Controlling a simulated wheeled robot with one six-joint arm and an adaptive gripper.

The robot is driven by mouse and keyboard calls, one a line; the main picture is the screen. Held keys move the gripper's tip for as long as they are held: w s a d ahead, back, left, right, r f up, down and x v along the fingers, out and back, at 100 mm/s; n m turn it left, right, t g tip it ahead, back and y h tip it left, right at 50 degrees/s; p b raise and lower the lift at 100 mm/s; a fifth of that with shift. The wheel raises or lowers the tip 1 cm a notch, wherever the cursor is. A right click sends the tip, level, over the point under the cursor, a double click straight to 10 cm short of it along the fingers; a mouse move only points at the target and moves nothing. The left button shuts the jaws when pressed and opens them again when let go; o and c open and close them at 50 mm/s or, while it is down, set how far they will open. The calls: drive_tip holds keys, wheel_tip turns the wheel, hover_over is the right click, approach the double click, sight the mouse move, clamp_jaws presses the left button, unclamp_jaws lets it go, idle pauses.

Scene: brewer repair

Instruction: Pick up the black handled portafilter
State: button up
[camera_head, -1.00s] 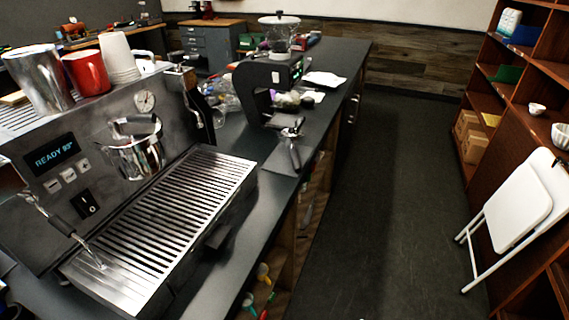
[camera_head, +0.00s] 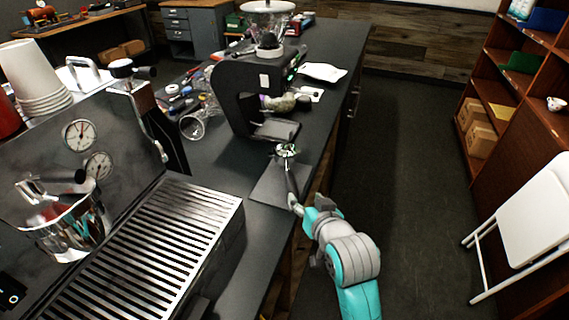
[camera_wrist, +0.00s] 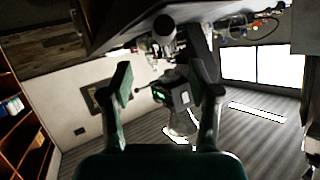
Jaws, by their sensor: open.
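A portafilter with a metal head and a dark handle (camera_head: 290,178) lies on a dark mat (camera_head: 268,189) near the counter's right edge, its handle pointing towards me. My gripper (camera_head: 300,208) is at the near end of that handle; I cannot tell from this view whether they touch. In the wrist view my gripper (camera_wrist: 159,78) has its two fingers spread wide with nothing held between them. A dark round end (camera_wrist: 162,27) shows above and between the fingertips, apparently the handle seen end-on. Another black handle (camera_head: 66,177) sticks out at the espresso machine above a metal pitcher (camera_head: 66,229).
The espresso machine's slatted drip tray (camera_head: 155,255) fills the lower left. A black grinder (camera_head: 235,92) stands just behind the mat, with a clear glass vessel (camera_head: 194,126) lying left of it. The floor (camera_head: 410,190) right of the counter is open, up to a folded white chair (camera_head: 523,210).

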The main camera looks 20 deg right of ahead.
sight(294, 188)
drive_tip(key=x, duration=0.5)
drive_tip(key=shift+a+x, duration=0.15)
drive_tip(key=shift+x, duration=1.2)
drive_tip(key=shift+a+x, duration=0.1)
drive_tip(key=shift+x, duration=1.3)
clamp_jaws()
